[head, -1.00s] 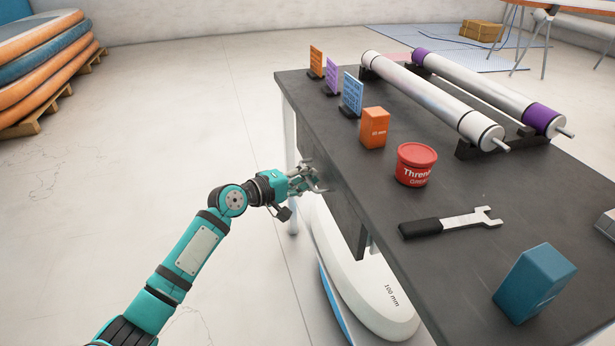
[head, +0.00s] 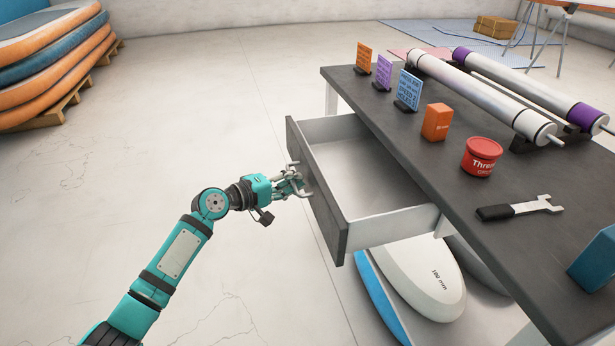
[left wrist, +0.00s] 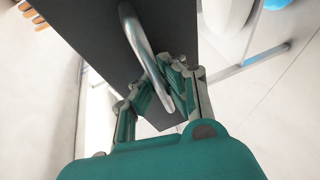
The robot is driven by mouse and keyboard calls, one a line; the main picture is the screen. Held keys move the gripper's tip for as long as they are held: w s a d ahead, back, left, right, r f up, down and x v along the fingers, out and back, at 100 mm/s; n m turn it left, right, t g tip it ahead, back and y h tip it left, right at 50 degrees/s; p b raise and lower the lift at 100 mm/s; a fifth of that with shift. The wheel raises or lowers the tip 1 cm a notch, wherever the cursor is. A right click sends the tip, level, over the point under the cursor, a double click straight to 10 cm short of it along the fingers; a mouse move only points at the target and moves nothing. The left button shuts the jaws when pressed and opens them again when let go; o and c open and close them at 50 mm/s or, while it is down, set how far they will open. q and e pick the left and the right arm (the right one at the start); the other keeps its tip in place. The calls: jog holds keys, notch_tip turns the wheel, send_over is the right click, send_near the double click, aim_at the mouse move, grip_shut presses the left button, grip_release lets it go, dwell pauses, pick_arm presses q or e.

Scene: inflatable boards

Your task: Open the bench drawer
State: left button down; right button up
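The bench drawer (head: 362,165) stands well out from the dark bench (head: 425,137), and its pale, empty inside shows in the head view. My left gripper (head: 301,186) is at the drawer's dark front panel (head: 326,213). In the left wrist view the curved metal handle (left wrist: 146,58) runs down between the fingers of my left gripper (left wrist: 166,90), which are closed in around it. The exact contact is partly hidden by the fingers and handle. My right gripper is in neither view.
On the bench are a red tub (head: 481,158), a wrench (head: 521,208), an orange box (head: 436,122), several sign cards and two rollers (head: 482,95). Inflatable boards (head: 420,280) lie under the bench. Stacked boards (head: 50,62) stand at the far left. The floor left of the drawer is clear.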

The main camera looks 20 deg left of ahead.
pick_arm(q)
jog(key=shift+s+a+b, duration=0.1)
jog(key=shift+s+a, duration=0.4)
jog(key=shift+a, duration=0.25)
jog(key=shift+s+a+b, duration=0.15)
jog(key=shift+s+a, duration=0.4)
jog(key=shift+a, duration=0.25)
jog(key=shift+s+a+b, duration=0.1)
jog(key=shift+s+a, duration=0.4)
jog(key=shift+a, duration=0.25)
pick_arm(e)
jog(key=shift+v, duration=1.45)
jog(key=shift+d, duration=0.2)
pick_arm(q)
jog(key=c, duration=1.6)
grip_release()
jog(key=shift+c, duration=0.2)
jog(key=v, duration=1.2)
